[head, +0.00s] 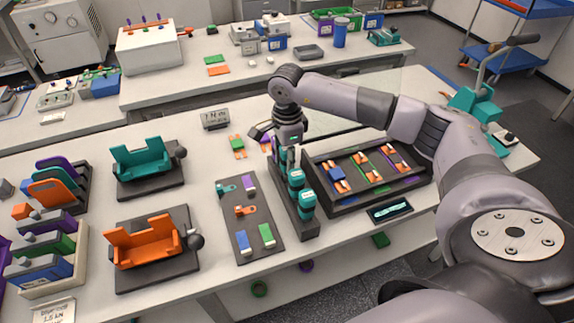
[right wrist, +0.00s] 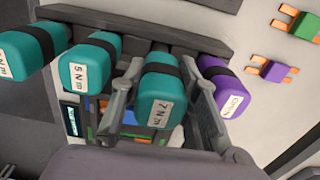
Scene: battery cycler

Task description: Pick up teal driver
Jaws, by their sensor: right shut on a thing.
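A teal driver (right wrist: 160,95) labelled 7 N m stands in the dark rack (right wrist: 150,38) in the right wrist view. My right gripper (right wrist: 163,118) is shut on its handle, one finger on each side. Two more teal drivers, one labelled 5 N m (right wrist: 90,62), stand to its left, and a purple-handled tool (right wrist: 225,85) stands close on its right. In the head view my right gripper (head: 284,148) is at the far end of the rack (head: 300,226); two teal drivers (head: 296,180) (head: 307,203) show nearer. The held driver is mostly hidden there. My left gripper is out of view.
A dark tray (head: 330,200) with coloured cells lies right of the rack, and a grey board (head: 262,212) with small parts lies left. Teal (head: 145,160) and orange (head: 150,240) fixtures stand further left. Small clips (head: 237,143) lie by the gripper.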

